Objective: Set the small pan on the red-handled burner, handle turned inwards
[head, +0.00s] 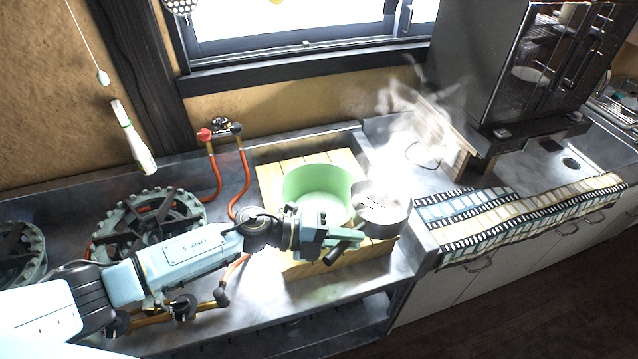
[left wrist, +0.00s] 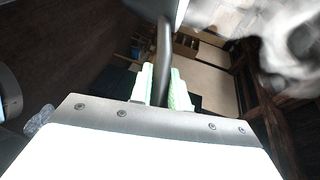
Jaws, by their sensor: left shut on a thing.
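The small grey metal pan (head: 382,212) is at the right end of the wooden board, right of the green pot. Steam rises by it. I cannot tell whether it rests on the board or is just above it. My left gripper (head: 335,240) is shut on the pan's dark handle (head: 343,256); the handle also shows between the pale green fingers (left wrist: 163,88) in the left wrist view. A burner (head: 150,226) stands left of the board, partly behind my left arm. Behind it are a red valve handle (head: 204,134) and a dark one (head: 237,130). My right gripper is not in view.
The green pot (head: 318,186) stands on the wooden board (head: 272,182), close to the pan. A second burner (head: 22,250) is at the left edge. Orange hoses (head: 214,180) run between valves and burners. A patterned cloth (head: 520,215) covers the right counter.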

